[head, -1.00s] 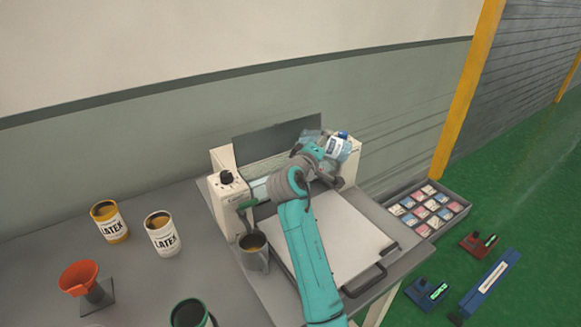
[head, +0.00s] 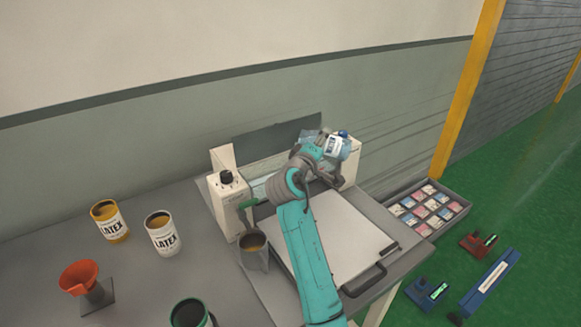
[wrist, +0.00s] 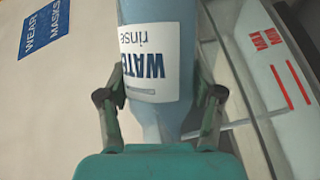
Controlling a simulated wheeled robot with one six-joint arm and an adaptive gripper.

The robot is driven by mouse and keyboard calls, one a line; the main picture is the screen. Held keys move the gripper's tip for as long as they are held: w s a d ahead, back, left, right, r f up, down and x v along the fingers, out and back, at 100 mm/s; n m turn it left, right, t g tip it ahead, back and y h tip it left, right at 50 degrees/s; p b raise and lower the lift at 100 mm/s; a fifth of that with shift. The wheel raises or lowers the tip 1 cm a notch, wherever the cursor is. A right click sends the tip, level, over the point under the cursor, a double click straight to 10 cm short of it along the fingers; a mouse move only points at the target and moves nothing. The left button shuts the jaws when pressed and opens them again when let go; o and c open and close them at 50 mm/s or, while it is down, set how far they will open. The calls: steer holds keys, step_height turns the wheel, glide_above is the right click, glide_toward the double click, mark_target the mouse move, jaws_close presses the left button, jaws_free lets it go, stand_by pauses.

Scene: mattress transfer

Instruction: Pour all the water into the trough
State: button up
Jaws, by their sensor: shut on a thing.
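My gripper (wrist: 160,88) is shut on the water bottle (wrist: 165,25), its two fingers on either side of the blue body with the white "WATER rinse" label. In the head view the bottle (head: 334,147) is held above the back right of the machine and looks tilted. Its mouth is cut off in the wrist view, and I cannot tell whether water is leaving it. The trough (head: 262,186) seems to be the pale strip between the machine's two white end housings. My arm hides much of it.
The machine's flat white bed (head: 345,245) lies in front. A metal pot (head: 253,252) hangs at its left. Latex cans (head: 163,233), a green-rimmed can (head: 188,314) and an orange funnel (head: 80,277) stand on the grey table. A box of small packs (head: 428,205) lies at right.

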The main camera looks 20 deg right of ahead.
steer(key=shift+w+a+f+n, duration=0.15)
steer(key=shift+a+f+n, duration=0.05)
steer(key=shift+a+n, duration=0.45)
stand_by(1.4)
steer(key=shift+r+n+t+h, duration=0.4)
steer(key=shift+r+n, duration=0.1)
steer(key=shift+n, duration=0.35)
stand_by(1.7)
steer(key=shift+a+f+n+t+p, duration=0.15)
steer(key=shift+f+n+t+p, duration=0.2)
steer(key=shift+n, duration=0.45)
stand_by(1.5)
steer(key=shift+w+r, duration=0.1)
stand_by(0.3)
